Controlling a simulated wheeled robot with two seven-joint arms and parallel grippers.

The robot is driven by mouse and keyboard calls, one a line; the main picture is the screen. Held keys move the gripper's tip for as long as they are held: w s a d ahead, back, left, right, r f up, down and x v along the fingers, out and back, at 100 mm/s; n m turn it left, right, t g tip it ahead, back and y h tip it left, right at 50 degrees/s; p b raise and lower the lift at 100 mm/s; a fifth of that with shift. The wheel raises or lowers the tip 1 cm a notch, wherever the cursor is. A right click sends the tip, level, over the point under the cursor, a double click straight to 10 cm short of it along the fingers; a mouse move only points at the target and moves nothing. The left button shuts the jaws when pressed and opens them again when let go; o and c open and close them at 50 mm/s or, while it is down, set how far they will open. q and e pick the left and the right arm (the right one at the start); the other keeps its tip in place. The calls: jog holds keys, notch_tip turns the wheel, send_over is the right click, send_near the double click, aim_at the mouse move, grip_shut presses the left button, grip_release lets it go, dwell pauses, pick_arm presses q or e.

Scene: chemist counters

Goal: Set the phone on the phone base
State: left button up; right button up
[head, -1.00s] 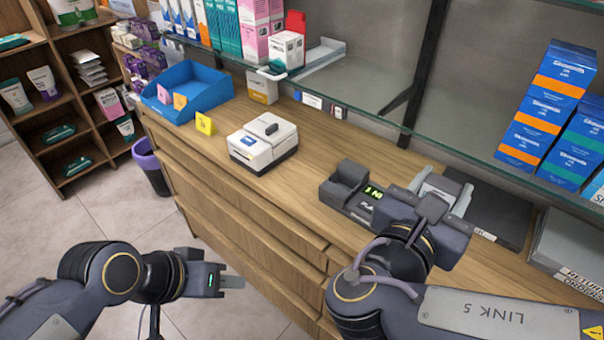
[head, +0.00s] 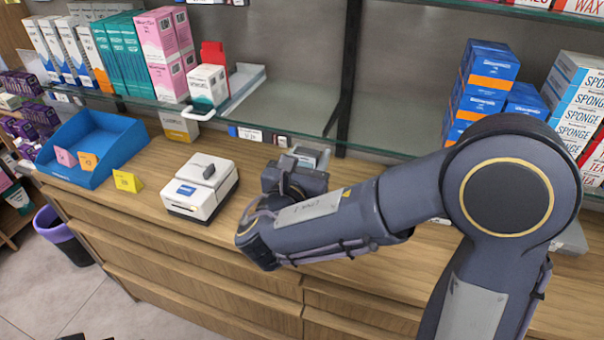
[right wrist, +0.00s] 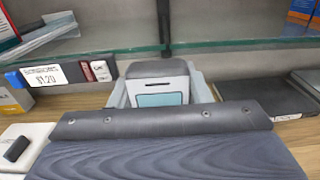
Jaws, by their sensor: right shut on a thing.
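The phone (right wrist: 162,96) has a pale face, a teal screen and a dark top; it shows in the right wrist view. My right gripper (right wrist: 160,92) is shut on it, with a light grey finger at each side. In the head view my right gripper (head: 308,158) is over the counter, right of the white box, partly covered by my own arm. The phone base, seemingly the dark unit with green digits seen earlier, cannot be made out now; my arm covers that part of the counter.
A white box-shaped device (head: 200,190) stands left of my right gripper. Farther left are a yellow tag (head: 128,182) and a blue tray (head: 115,150). A glass shelf (head: 275,130) with boxes runs above the counter's back. The wooden counter (head: 240,240) is bare along its front.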

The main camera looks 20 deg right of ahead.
jog(key=shift+w+a+f, duration=0.1)
jog(key=shift+w+f, duration=0.4)
jog(key=shift+f, duration=0.6)
jog(key=shift+w+d+f, duration=0.1)
jog(key=shift+w+f, duration=0.35)
jog(key=shift+f, duration=0.65)
jog(key=shift+w+a+f, duration=0.1)
jog(key=shift+w+f, duration=0.4)
jog(key=shift+f, duration=0.6)
jog(key=shift+f, duration=0.15)
jog(key=o, duration=1.1)
jog(key=shift+o, duration=0.2)
